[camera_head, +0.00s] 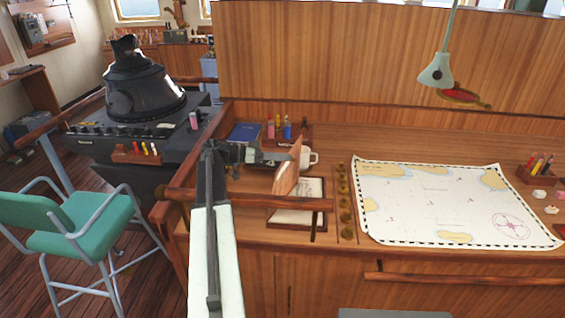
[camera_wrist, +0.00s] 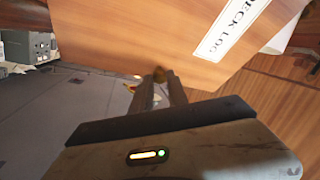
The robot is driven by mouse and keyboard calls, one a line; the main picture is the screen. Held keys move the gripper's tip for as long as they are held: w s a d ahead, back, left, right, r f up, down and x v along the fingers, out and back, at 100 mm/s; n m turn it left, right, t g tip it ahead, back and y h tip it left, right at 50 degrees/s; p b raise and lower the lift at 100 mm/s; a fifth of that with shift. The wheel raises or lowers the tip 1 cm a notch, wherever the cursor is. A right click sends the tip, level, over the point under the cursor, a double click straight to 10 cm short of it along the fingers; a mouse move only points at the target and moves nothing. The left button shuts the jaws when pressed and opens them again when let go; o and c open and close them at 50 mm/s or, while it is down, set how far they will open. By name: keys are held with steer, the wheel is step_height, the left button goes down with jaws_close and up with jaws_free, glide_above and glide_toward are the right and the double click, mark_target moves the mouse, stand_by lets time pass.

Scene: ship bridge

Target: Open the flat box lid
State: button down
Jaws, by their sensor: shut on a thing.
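The flat box (camera_head: 297,229) lies on the wooden desk, with pale paper showing inside it. Its wooden lid (camera_head: 287,180) stands steeply tilted up from the box. In the wrist view the lid (camera_wrist: 130,35) fills the upper part, with a white label reading "DECK LOG". My gripper (camera_head: 287,157) is at the lid's raised edge, coming from the left. In the wrist view my gripper (camera_wrist: 160,82) is shut at this edge, where a small brass piece (camera_wrist: 159,72) shows between the fingertips. The hinge side is not clearly visible.
A white mug (camera_head: 309,158) stands close behind the lid. A blue book (camera_head: 243,133) and a rack of coloured bottles (camera_head: 287,132) are further back. Brass discs (camera_head: 344,185) and a chart (camera_head: 440,205) lie to the right. A wooden rail (camera_head: 250,199) runs along the front.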

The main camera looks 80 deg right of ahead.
steer(key=shift+f, duration=0.1)
steer(key=c, duration=1.3)
jaws_free()
steer(key=p+v, duration=0.1)
steer(key=v, duration=0.6)
steer(key=shift+w, duration=0.35)
